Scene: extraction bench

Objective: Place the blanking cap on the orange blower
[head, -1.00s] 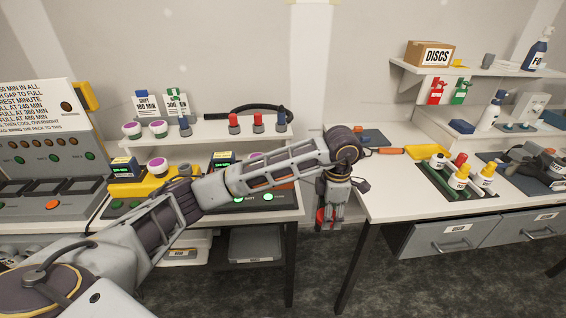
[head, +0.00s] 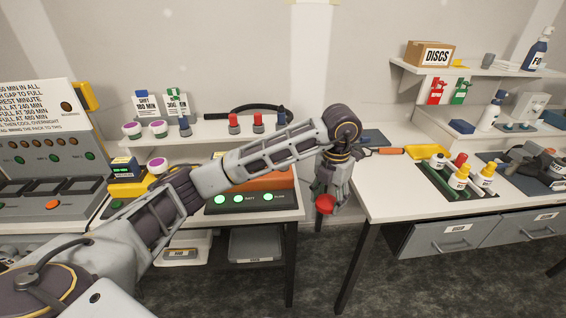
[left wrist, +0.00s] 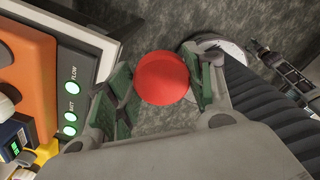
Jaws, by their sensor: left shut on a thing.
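My left gripper (head: 328,192) hangs in the gap between the two benches. It is shut on a round red cap (head: 325,204), which I take to be the blanking cap. In the left wrist view the red cap (left wrist: 164,78) sits between the green-padded fingers (left wrist: 165,85) with its flat round face showing. The orange blower (head: 270,181) stands on the left bench, left of the gripper, partly hidden behind my left forearm. Its front panel has lit green lights. In the left wrist view the blower (left wrist: 32,60) is at the left, apart from the cap. My right gripper is not in view.
A yellow unit (head: 133,189) stands left of the blower. A shelf above holds red-topped pieces (head: 258,122) and purple-lidded jars. The right bench (head: 385,190) carries a dark tray of bottles (head: 460,178) near its front edge. Floor shows between the benches.

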